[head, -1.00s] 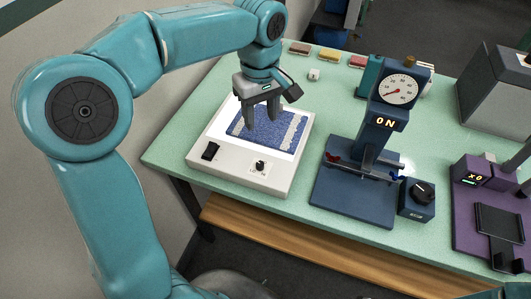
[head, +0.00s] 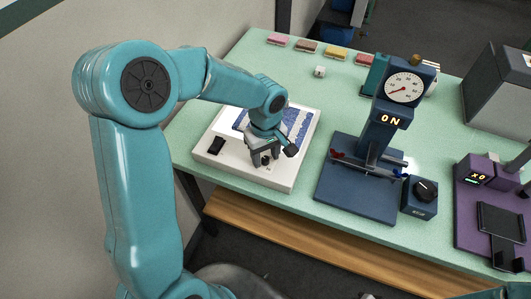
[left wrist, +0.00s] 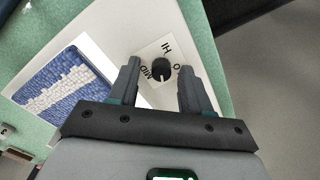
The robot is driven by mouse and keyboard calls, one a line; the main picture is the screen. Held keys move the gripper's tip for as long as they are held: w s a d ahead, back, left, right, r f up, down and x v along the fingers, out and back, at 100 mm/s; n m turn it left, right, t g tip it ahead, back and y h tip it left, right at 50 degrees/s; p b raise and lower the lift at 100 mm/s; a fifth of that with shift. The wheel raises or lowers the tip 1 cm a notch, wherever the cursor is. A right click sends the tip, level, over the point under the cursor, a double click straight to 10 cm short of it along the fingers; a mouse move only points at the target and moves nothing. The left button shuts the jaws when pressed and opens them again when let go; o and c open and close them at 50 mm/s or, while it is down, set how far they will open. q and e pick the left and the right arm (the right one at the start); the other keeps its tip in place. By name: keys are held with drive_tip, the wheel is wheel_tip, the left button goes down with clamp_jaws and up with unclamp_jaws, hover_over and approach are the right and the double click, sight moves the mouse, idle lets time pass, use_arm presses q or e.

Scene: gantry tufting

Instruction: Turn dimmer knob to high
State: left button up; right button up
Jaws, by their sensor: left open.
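The dimmer knob (left wrist: 161,68) is a small black round knob on a white plate, with HI and MID readable and a third label partly hidden. It is on the front of a white light box (head: 223,163). My left gripper (left wrist: 159,66) is open, its two fingers on either side of the knob with gaps showing. In the head view my left gripper (head: 264,163) points down over the knob and largely hides it. I cannot tell its height above the knob or the knob's setting. My right gripper is not in view.
A black rocker switch (head: 216,145) is left of the knob on the box. A blue-and-white tufted piece (left wrist: 63,90) lies on the lit panel. A blue gauge stand (head: 357,205) and a blue box with a black knob (head: 421,197) stand to the right on the green table (head: 340,95).

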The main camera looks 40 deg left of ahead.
use_arm(q)
drive_tip(key=shift+s+d+r, duration=0.15)
drive_tip(key=shift+s, duration=0.15)
drive_tip(key=shift+w, duration=0.2)
clamp_jaws()
